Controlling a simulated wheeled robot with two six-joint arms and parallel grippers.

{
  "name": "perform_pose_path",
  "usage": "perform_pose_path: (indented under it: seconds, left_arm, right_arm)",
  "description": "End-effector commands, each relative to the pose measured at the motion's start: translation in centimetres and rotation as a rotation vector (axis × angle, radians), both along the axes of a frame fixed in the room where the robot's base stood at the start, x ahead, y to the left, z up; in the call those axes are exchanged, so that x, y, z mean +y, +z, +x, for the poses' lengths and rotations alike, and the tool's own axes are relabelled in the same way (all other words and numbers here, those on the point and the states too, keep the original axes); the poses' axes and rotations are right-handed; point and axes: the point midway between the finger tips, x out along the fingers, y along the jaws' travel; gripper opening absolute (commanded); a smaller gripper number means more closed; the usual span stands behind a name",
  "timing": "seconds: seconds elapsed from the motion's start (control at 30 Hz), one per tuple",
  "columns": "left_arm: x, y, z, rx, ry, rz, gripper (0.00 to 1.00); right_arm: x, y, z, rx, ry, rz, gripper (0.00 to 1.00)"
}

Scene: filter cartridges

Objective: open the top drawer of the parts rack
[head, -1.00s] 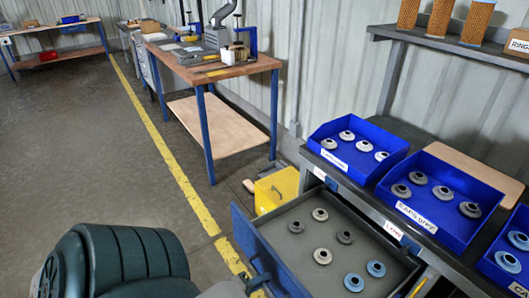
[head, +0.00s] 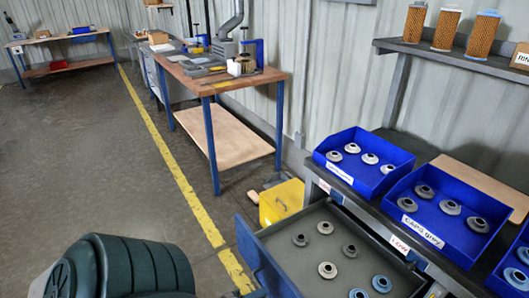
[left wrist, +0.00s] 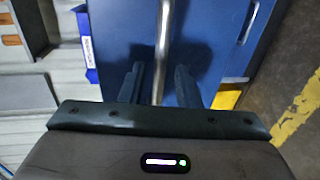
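The top drawer (head: 318,245) of the parts rack stands pulled out, with grey and blue ring-shaped caps lying apart inside. Its blue front (head: 262,262) faces left in the head view. In the left wrist view, the metal bar handle (left wrist: 163,35) crosses the blue drawer front (left wrist: 120,25). My left gripper (left wrist: 160,78) has its two dark fingers on either side of this bar, with a visible gap between them and the bar. In the head view the left fingers are hidden or out of frame. My right gripper is not in view.
Blue bins of caps (head: 362,162) stand on the rack top, with filter cartridges (head: 447,28) on the shelf above. A yellow box (head: 281,201) sits on the floor beyond the drawer. A workbench (head: 203,84) stands behind. The floor to the left is open.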

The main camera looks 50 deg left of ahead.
Motion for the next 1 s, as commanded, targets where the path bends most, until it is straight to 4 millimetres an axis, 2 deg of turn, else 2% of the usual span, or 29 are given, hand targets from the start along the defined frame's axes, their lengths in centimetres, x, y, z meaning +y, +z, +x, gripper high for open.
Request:
perform_pose_path:
  seconds: [0.03,0.2,0.4,0.63,1.0]
  left_arm:
    - [0.1,0.1,-1.2,0.006,-0.001,0.0,0.3]
    - [0.3,0.8,-4.4,0.005,-0.001,-0.001,0.3]
    - [0.5,1.3,-6.9,0.004,-0.001,0.0,0.3]
    - [0.6,1.5,-7.7,0.002,0.0,-0.001,0.3]
    - [0.6,1.5,-7.7,0.002,0.0,-0.001,0.3]
  right_arm:
    - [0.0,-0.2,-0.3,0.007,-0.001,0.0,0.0]
    - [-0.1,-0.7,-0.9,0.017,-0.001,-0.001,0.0]
    - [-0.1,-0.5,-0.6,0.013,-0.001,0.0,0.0]
    - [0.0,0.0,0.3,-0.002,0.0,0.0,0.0]
    - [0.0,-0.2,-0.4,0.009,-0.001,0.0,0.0]
